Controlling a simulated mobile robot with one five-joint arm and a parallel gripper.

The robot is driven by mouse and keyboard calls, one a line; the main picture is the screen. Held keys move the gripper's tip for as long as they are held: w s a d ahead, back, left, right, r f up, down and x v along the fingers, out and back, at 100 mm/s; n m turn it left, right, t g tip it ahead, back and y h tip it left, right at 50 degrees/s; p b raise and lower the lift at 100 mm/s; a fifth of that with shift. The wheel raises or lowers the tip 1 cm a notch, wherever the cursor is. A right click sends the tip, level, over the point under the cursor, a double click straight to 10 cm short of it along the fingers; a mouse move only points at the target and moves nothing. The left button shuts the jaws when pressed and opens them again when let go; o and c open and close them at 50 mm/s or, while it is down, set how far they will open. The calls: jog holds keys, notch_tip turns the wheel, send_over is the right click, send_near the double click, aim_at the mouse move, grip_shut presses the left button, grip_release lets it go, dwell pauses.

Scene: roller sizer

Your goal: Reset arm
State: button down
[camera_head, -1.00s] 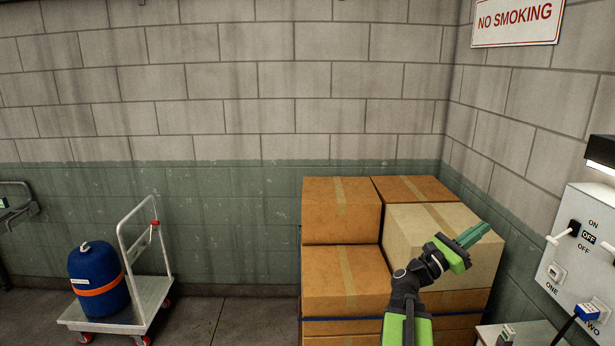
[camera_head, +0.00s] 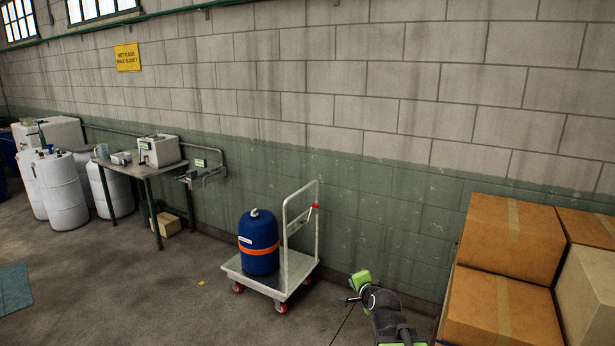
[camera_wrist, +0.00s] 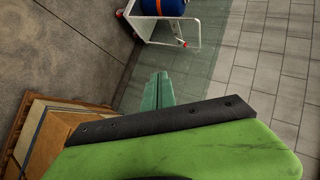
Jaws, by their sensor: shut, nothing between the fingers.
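My arm reaches in at the bottom right of the head view, with my gripper (camera_head: 359,281) low in front of the green-painted wall band. The gripper's fingers are small and hard to make out in that view. In the wrist view, the green fingers (camera_wrist: 158,92) lie together, shut and empty, pointing toward the trolley side of the floor. Nothing touches them in either view.
A blue drum with an orange band (camera_head: 259,241) stands on a trolley (camera_head: 293,272) left of my gripper. Stacked cardboard boxes (camera_head: 507,240) are close on the right. A table (camera_head: 139,170) and white barrels (camera_head: 62,190) stand far left. Floor between is mostly clear.

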jog(key=s+f+n+g, duration=0.4)
jog(key=s, duration=0.3)
jog(key=s+d+f+n+g+h, duration=0.1)
jog(key=s+f+n+g, duration=0.3)
jog(key=s, duration=0.3)
jog(key=s+f+n+g, duration=0.4)
jog(key=s+n, duration=0.1)
jog(key=s, duration=0.2)
jog(key=shift+s+d+f+h, duration=0.15)
jog(key=shift+d+f+h, duration=0.05)
jog(key=shift+f+h, duration=0.2)
